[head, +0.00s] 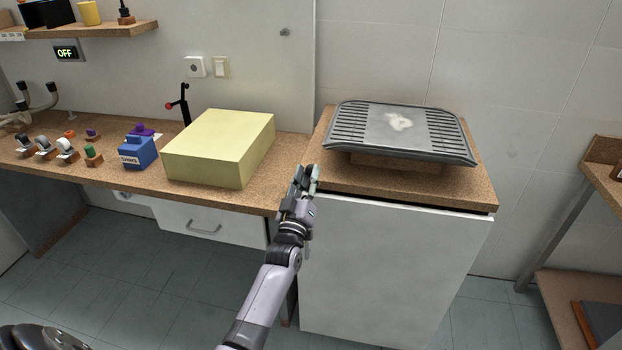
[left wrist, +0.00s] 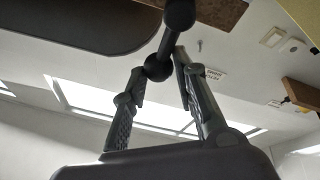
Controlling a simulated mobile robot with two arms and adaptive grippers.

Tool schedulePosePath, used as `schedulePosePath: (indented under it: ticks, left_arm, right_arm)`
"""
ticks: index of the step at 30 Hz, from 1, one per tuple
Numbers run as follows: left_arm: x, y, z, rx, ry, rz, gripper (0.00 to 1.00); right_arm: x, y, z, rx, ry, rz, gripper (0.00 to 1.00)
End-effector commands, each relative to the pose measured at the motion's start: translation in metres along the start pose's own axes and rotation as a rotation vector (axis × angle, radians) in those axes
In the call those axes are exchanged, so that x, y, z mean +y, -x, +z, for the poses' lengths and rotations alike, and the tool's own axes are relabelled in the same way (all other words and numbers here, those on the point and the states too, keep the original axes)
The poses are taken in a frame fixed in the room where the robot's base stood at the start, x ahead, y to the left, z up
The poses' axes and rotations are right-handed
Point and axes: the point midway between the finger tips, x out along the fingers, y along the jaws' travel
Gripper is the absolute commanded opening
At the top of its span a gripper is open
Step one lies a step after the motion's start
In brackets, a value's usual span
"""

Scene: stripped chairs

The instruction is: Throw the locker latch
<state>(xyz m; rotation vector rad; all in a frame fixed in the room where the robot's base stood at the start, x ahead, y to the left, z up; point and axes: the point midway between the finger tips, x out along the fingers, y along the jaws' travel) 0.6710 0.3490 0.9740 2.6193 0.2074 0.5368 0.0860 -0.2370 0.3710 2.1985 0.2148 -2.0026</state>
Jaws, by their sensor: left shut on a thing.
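The white locker (head: 395,265) stands under a cork-coloured top, to the right of the bench. My left gripper (head: 304,178) is at the locker's upper left front edge and hides what it holds in the head view. In the left wrist view, a black bar with ball-shaped knobs, which looks like the latch handle (left wrist: 180,14), reaches down between the fingers. My left gripper also shows there (left wrist: 160,72), its two fingers shut on this handle near the lower knob. How far the latch is turned cannot be told. My right gripper is not in view.
A grey ridged tray (head: 455,150) lies on the locker top. A pale yellow box (head: 215,150) stands close by on the bench (head: 262,195), with a blue block (head: 138,152) and a red-knobbed black lever (head: 184,105) beyond. A shelf unit (head: 570,290) stands at the right.

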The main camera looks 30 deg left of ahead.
Motion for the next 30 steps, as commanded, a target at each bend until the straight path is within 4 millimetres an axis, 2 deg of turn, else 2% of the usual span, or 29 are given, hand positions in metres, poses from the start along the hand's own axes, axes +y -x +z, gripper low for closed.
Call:
schedulePosePath:
  ticks: [1,9,24,25,30]
  left_arm:
    - [0.0002,0.0050,0.0122,-0.022,0.033,-0.009,0.00]
    - [-0.0037,0.0051,0.0101,-0.007,0.108,-0.032,0.00]
    - [-0.0048,0.0050,0.0093,-0.004,0.121,-0.036,0.00]
    - [-0.0048,0.0050,0.0092,-0.004,0.121,-0.036,0.30]
    - [-0.0055,0.0040,0.0067,0.001,0.116,-0.036,0.41]
  right_arm:
    - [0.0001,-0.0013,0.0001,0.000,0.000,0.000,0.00]
    - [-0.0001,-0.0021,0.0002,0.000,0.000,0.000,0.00]
    - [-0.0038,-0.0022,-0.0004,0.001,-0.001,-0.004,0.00]
    - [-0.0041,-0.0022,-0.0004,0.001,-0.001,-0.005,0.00]
    - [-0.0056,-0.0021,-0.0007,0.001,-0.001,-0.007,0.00]
